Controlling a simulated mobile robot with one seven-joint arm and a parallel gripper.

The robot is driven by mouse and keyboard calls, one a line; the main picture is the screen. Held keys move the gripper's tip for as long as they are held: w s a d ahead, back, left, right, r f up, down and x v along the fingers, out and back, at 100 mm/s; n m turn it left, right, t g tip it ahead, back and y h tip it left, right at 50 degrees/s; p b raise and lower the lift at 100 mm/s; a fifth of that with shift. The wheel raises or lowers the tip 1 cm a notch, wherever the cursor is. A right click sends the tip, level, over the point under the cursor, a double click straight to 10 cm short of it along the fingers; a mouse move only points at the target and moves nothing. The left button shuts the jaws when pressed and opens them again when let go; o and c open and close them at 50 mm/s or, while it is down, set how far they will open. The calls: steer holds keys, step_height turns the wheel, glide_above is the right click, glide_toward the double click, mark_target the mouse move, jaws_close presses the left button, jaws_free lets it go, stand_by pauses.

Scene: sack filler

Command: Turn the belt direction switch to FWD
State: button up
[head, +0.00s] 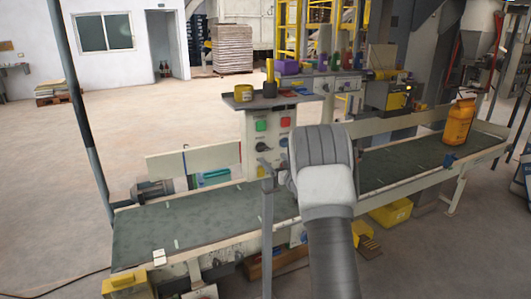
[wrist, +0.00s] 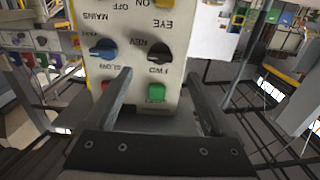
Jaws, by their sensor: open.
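The control panel (head: 270,135) stands behind the belt, left of my arm. The belt direction switch (wrist: 160,52) is a black knob on it, seen upside down in the wrist view between the REV and FWD markings. I cannot tell clearly which marking its pointer faces. It also shows in the head view (head: 262,146), below the green button (head: 261,125). My gripper (wrist: 159,76) is open and empty, its fingers pointing toward the panel and apart from the switch.
A blue knob (wrist: 103,50) and a red button (wrist: 105,84) sit beside the switch; the green button shows between my fingers in the wrist view (wrist: 157,91). A green conveyor belt (head: 165,226) runs in front, with an orange sack (head: 459,122) at right. A tray (head: 272,100) tops the panel.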

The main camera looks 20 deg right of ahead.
mark_target(264, 150)
steer(key=w, duration=0.7)
steer(key=shift+w+a, duration=0.1)
steer(key=shift+w, duration=0.1)
steer(key=c, duration=1.4)
